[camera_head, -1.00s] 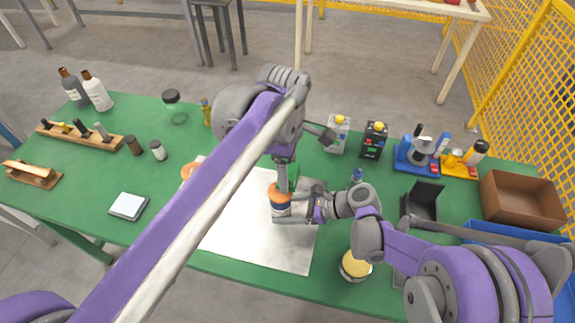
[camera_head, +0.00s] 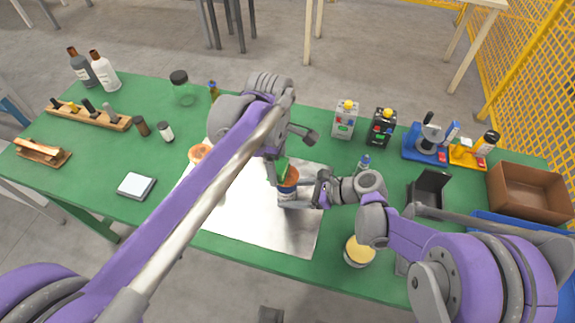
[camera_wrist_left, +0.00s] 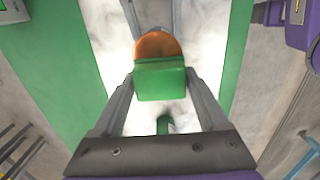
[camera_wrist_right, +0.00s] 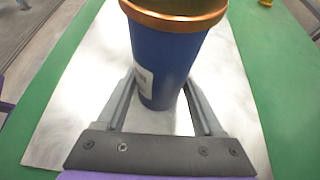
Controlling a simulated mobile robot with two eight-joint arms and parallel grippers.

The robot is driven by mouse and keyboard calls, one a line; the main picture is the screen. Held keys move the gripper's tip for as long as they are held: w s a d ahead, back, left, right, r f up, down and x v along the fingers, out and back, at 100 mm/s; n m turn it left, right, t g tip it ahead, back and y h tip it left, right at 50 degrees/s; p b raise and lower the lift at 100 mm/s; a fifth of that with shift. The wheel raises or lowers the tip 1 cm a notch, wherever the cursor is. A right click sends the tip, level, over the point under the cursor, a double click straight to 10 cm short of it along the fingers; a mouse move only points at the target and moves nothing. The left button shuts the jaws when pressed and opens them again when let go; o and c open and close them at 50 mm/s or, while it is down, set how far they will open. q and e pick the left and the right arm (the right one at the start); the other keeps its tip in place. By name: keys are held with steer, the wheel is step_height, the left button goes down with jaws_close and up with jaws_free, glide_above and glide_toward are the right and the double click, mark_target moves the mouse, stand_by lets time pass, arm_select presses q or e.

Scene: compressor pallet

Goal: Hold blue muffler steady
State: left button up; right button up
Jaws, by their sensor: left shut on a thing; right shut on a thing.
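The blue muffler (camera_wrist_right: 165,60) is a blue cylinder with a copper rim and a pale label. It stands upright over the silver mat, and its coppery top (camera_head: 289,177) shows in the head view. My right gripper (camera_wrist_right: 160,105) is shut around its body from the right side. My left gripper (camera_wrist_left: 160,85) is above the muffler and shut on a green block (camera_wrist_left: 160,80). An orange round surface shows just beyond the block; it looks like the muffler's top. I cannot tell whether block and muffler touch.
The silver mat (camera_head: 262,228) lies on the green table (camera_head: 110,185). A second orange-topped part (camera_head: 200,151) is left of my left arm. A yellow-topped tin (camera_head: 359,251) stands at the front right. A brown bin (camera_head: 530,190) is at the far right. Bottles (camera_head: 104,73) stand back left.

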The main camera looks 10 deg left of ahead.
arm_select(q)
steer(key=d, duration=0.4)
steer(key=shift+d, duration=0.1)
step_height(320, 180, up, 8)
stand_by(0.5)
stand_by(0.6)
glide_above(234, 223)
step_height(234, 223, down, 16)
steer(key=shift+f, duration=2.55)
steer(key=shift+f, duration=0.1)
steer(key=shift+f, duration=0.1)
